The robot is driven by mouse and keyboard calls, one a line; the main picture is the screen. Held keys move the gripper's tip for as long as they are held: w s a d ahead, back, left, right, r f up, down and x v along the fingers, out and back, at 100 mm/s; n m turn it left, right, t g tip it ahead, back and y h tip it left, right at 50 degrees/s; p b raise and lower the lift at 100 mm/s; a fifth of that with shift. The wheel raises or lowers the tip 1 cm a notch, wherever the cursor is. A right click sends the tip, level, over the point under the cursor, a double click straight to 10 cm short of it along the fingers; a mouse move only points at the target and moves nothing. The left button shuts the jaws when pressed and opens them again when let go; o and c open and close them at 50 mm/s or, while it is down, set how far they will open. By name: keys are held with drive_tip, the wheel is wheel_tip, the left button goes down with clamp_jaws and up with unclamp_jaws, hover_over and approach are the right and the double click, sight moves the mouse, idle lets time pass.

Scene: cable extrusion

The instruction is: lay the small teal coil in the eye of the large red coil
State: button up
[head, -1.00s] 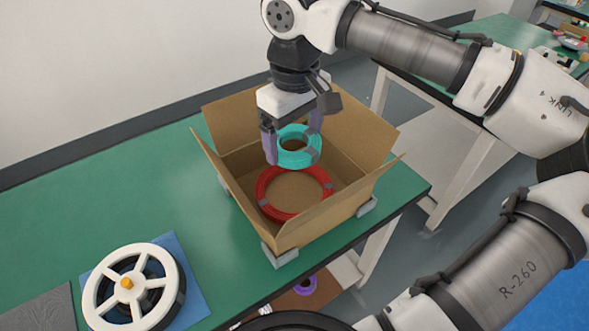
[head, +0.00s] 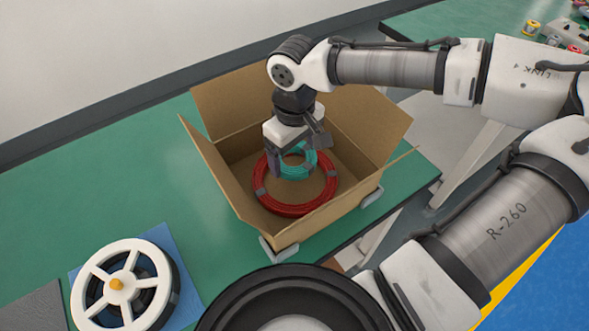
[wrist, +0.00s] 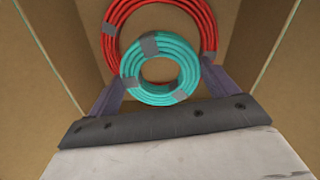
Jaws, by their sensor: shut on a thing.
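The small teal coil (head: 300,173) is between the fingers of my gripper (head: 293,166), which is shut on it, inside the cardboard box. The large red coil (head: 294,210) lies in the box, with grey tape bands. In the head view the teal coil overlaps the far part of the red coil's eye. In the wrist view the teal coil (wrist: 131,70) covers the near part of the red coil (wrist: 112,38), with a finger on each side of it. I cannot tell whether the teal coil touches the red coil or the box floor.
The open cardboard box (head: 232,195) has raised flaps around my gripper and stands on the green table (head: 150,175), held at its corners by grey brackets (head: 372,196). A white-spoked reel (head: 122,287) lies on a blue sheet at the front left.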

sight(294, 171)
drive_tip(key=shift+f, duration=3.35)
drive_tip(key=shift+f+b, duration=0.15)
drive_tip(key=shift+b, duration=0.15)
drive_tip(key=o, duration=0.9)
drive_tip(key=shift+c, duration=0.2)
wheel_tip(294, 171, up, 12)
drive_tip(key=p, duration=0.1)
drive_tip(key=shift+r, duration=0.2)
